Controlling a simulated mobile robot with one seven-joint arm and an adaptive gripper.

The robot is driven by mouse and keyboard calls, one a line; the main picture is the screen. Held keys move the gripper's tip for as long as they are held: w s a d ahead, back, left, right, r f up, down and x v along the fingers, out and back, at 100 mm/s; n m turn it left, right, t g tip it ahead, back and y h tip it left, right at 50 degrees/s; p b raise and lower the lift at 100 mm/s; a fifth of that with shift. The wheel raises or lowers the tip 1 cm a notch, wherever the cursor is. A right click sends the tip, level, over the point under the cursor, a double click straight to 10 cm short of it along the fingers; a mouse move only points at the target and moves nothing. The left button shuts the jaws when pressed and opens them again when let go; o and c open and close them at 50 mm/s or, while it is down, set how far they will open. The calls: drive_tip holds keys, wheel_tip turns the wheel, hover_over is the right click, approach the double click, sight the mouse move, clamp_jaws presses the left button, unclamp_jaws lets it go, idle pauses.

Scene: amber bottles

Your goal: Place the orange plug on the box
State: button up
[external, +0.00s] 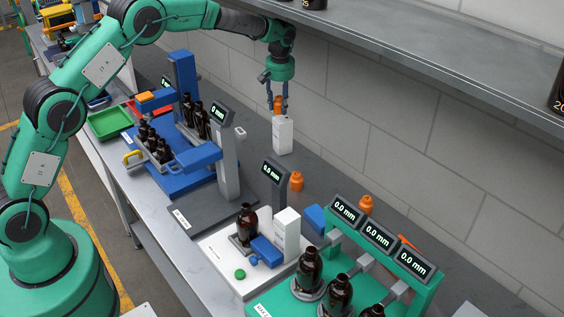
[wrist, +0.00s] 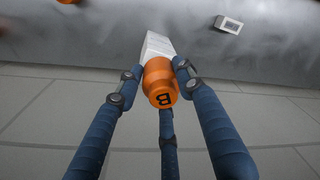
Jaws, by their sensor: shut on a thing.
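My gripper (external: 278,105) has blue fingers and points down at the back of the bench, near the wall. It is shut on an orange plug (wrist: 160,84) marked with a dark "B". The plug also shows between the fingers in the external view (external: 278,102). The white box (external: 283,136) is directly below the held plug, and its side shows beyond the plug in the wrist view (wrist: 156,46). Whether the plug touches the box top I cannot tell. Part of the plug is hidden by the fingers.
Other orange plugs stand nearby, one behind the small display (external: 296,181) and one behind the green gauge frame (external: 366,203). A grey display column (external: 229,160) stands left of the box. A shelf (external: 420,62) overhangs at the upper right. Brown bottles (external: 310,267) stand at the front.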

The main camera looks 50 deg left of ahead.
drive_tip(key=shift+w+a, duration=0.15)
drive_tip(key=shift+w, duration=0.65)
drive_tip(key=shift+f, duration=1.8)
drive_tip(key=shift+f, duration=0.1)
drive_tip(key=o, duration=1.2)
drive_tip(key=shift+s+d+r, duration=0.1)
drive_tip(key=shift+r, duration=0.95)
drive_tip(key=shift+s+d+r, duration=0.1)
drive_tip(key=shift+r, duration=0.95)
drive_tip(key=shift+w, duration=0.1)
